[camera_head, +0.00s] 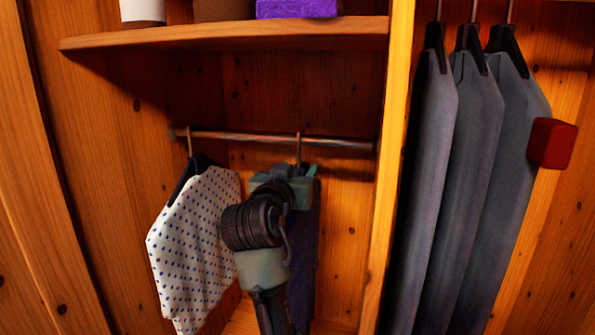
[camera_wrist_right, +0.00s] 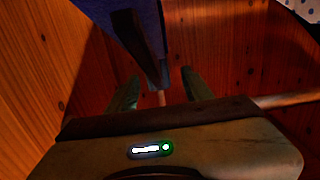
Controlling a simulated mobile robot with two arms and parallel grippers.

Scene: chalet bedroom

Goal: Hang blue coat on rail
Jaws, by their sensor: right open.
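The blue coat (camera_head: 303,262) hangs below the wooden rail (camera_head: 345,144) in the left compartment, mostly hidden behind my right arm. Its hanger hook (camera_head: 299,147) reaches up to the rail and appears to be over it. My right gripper (camera_head: 302,172) is just under the rail at the coat's hanger. In the right wrist view the fingers (camera_wrist_right: 160,88) are apart, with the dark hanger neck (camera_wrist_right: 152,62) between or just beyond them. The blue coat (camera_wrist_right: 122,18) is at the top there, and the rail (camera_wrist_right: 288,98) at the right. My left gripper is not in view.
A white dotted shirt (camera_head: 195,245) hangs on the same rail to the left. A shelf (camera_head: 225,36) with a purple box (camera_head: 297,8) is above. A wooden divider (camera_head: 388,165) separates several grey garments (camera_head: 488,170). A red block (camera_head: 552,143) is at the right.

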